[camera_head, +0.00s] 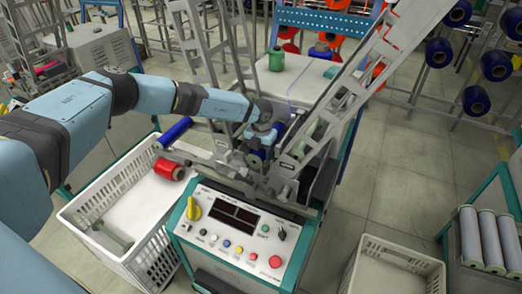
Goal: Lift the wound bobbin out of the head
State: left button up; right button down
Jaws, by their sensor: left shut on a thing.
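My left arm comes in from the left, and its gripper (258,146) is at the winding head (285,165) of the machine. The gripper is shut on the wound bobbin (257,157), a small dark blue shape low between the fingers. The fingers and the head's metal parts hide much of the bobbin. I cannot tell whether it still sits on its spindle. My right gripper is out of view.
The control panel (245,235) with knobs and buttons is in front of the head. A white crate (85,205) stands left, with red (168,169) and blue (175,131) spools by its far edge. Another crate (395,268) stands right. Slanted metal frames flank the head.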

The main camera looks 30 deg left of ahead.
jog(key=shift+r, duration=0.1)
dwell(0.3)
